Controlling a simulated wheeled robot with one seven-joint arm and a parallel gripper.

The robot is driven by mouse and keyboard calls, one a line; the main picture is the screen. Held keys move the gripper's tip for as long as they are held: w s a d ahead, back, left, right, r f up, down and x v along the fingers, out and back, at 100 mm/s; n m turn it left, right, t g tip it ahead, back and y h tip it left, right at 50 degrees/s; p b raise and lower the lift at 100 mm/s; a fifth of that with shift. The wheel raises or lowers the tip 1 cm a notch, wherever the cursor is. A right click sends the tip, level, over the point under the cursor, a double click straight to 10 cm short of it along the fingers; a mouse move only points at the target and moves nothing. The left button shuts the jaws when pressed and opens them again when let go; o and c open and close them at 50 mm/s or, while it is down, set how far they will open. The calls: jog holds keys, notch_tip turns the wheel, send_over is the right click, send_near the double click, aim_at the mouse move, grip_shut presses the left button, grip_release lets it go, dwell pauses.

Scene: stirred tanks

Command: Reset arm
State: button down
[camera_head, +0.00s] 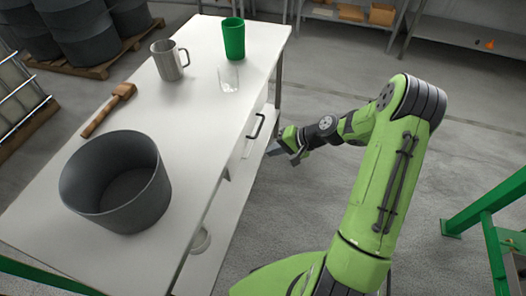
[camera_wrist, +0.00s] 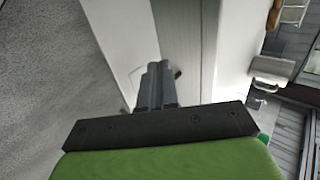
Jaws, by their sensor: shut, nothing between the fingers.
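A dark bit shows just behind the fingertips; whether the fingers touch anything there I cannot tell.
A green frame (camera_head: 490,225) stands at right. Open floor lies right of my arm.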

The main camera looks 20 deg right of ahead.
jog(key=shift+v, duration=1)
jog(key=s+a+r+n+g+h+p, duration=0.1)
jog(key=s+a+r+n+h+p, duration=0.2)
jog(key=s+r, duration=0.65)
jog(key=s+a+r+n+h+p, duration=0.1)
jog(key=s+a+r+n+h, duration=0.4)
jog(key=r, duration=0.8)
jog(key=s+d+r, duration=0.1)
jog(key=s+r, duration=0.1)
jog(key=s, duration=0.3)
jog(key=s+d+r+m+t+p, duration=0.1)
jog(key=s+r, duration=0.1)
jog(key=s, duration=0.4)
jog(key=shift+d, duration=0.3)
jog(key=shift+s+r, duration=0.15)
